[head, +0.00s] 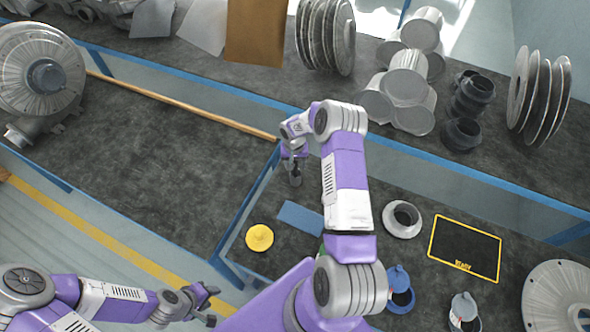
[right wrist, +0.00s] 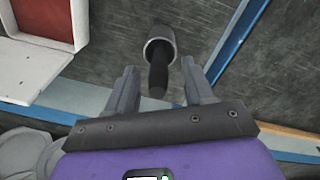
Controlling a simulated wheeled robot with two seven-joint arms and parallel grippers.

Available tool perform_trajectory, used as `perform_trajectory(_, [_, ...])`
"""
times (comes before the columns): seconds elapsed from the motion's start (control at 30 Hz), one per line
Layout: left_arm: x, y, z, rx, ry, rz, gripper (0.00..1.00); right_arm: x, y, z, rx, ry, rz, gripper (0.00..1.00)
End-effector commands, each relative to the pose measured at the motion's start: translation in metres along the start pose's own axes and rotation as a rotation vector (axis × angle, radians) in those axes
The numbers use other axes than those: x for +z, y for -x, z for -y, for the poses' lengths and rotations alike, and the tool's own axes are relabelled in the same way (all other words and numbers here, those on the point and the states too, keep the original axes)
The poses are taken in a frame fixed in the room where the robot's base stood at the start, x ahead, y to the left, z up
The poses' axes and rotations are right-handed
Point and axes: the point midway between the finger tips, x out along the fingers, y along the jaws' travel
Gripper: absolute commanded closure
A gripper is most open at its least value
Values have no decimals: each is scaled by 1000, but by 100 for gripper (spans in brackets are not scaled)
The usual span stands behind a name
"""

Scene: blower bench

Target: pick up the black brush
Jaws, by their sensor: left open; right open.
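The black brush (right wrist: 158,78) shows in the right wrist view, with a dark handle and a pale metal collar. It appears to point toward the camera, between and slightly beyond my right gripper's fingers (right wrist: 158,78). Those fingers are open, with a gap on each side of the handle. In the head view my right gripper (head: 293,160) is over the bench by the blue rail, and the brush (head: 295,179) shows just below it, small and partly hidden. My left gripper (head: 212,304) is open and empty at the lower left, away from the brush.
A blue strip (head: 300,218), yellow disc (head: 259,237), pale ring (head: 402,219) and yellow-framed mat (head: 465,249) lie near my right arm. Blue-topped containers (head: 400,290) stand in front. A wooden strip (head: 180,105) runs behind. The dark bench at left is largely clear beside a blower (head: 40,75).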

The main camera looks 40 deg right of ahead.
Motion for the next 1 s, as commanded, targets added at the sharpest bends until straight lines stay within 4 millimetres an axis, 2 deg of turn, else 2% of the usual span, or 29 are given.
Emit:
perform_trajectory(0.13, [0,2,-1,0,0,0,57,0,-14,-2,1,-2,0,47])
perform_trajectory(0.37, [0,2,-1,0,0,0,57,-1,-16,-2,1,-2,-2,47])
perform_trajectory(0.47, [0,2,-1,0,0,0,57,-1,-16,-2,1,-1,-2,60])
perform_trajectory(0.73, [0,2,-1,0,0,0,57,-1,-16,-2,2,-1,-2,100])
perform_trajectory(1.0, [0,2,-1,0,0,0,57,-1,-15,-2,1,-1,-2,100])
